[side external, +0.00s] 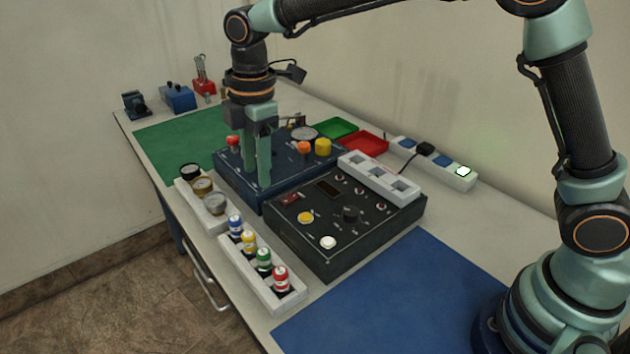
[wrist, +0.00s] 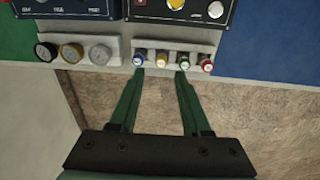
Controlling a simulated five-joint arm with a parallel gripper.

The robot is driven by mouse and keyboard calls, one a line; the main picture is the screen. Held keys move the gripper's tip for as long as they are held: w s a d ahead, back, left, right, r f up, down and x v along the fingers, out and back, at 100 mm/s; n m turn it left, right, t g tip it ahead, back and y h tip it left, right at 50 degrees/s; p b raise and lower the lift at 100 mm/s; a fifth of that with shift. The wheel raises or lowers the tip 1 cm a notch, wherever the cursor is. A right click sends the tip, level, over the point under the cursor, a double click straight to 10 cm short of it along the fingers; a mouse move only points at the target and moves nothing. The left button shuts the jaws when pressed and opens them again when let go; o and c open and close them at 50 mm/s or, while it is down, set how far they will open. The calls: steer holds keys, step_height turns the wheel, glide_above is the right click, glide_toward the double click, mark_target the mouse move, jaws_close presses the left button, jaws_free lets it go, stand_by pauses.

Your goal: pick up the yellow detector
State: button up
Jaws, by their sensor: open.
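The yellow detector (side external: 249,241) is a small yellow cylinder with a pale top, standing upright in a white rack (side external: 236,264) between a blue one (side external: 236,226) and a green one (side external: 264,260). A red one (side external: 281,278) stands at the near end. The yellow detector also shows in the wrist view (wrist: 161,58), beyond my fingertips. My gripper (side external: 257,178) points down, open and empty, and is apart from the detector. In the wrist view its fingertips (wrist: 160,73) lie below the blue and green detectors in the picture, with the yellow one between their lines.
A second white rack (side external: 217,222) holds round gauges. A dark blue box (side external: 240,183) with knobs and a black control box (side external: 350,245) stand behind the racks. A blue mat (side external: 400,300) and a green mat (side external: 175,148) offer clear room.

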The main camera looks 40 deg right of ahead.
mark_target(248, 234)
steer(key=a+f+n, duration=0.1)
steer(key=f, duration=0.4)
steer(key=a+f, duration=0.1)
steer(key=f, duration=0.4)
steer(key=a+f+n, duration=0.1)
steer(key=f, duration=0.4)
steer(key=shift+w+a+f+n+g, duration=0.2)
steer(key=shift+f+n+g, duration=0.1)
steer(key=shift+g, duration=0.1)
jaws_close()
